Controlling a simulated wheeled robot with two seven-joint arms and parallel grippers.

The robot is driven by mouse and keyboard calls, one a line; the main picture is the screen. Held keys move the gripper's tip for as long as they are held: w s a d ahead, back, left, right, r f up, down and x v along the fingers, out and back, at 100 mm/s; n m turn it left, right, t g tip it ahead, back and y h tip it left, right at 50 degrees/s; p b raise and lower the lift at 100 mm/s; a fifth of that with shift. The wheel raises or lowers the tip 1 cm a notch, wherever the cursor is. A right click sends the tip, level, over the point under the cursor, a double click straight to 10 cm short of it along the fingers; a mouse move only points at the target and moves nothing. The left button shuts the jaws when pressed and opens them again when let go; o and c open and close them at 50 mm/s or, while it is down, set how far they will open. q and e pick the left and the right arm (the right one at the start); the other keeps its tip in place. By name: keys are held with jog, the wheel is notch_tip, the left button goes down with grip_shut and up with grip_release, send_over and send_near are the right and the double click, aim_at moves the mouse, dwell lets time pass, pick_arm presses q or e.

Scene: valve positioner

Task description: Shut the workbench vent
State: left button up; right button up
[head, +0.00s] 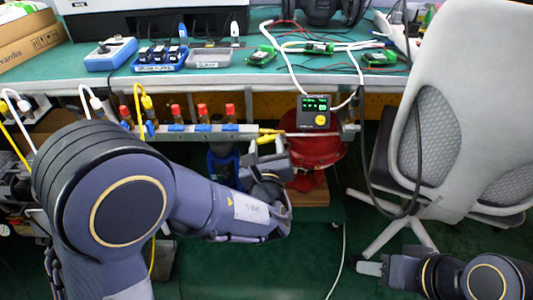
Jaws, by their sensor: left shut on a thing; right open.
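A grey valve manifold (190,132) with red-topped valves and blue parts runs along the bench's front edge. A small yellow lever (270,131) sits at its right end, beside a dark positioner box (313,112) with a lit green display and a yellow knob. My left gripper (266,141) is at this lever and appears shut on it; my fingers and wrist partly hide the contact. I cannot tell which part is the vent. My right gripper (371,268) is low at the right, open and empty, away from the bench.
The green bench top (270,70) holds trays, circuit boards and cables. A red bucket-like object (318,150) is under the bench. Green floor is free between my arms.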

pick_arm(q)
jog(key=n+b, duration=0.5)
jog(key=n, duration=0.5)
jog(key=shift+n, duration=2.3)
jog(key=o, duration=1)
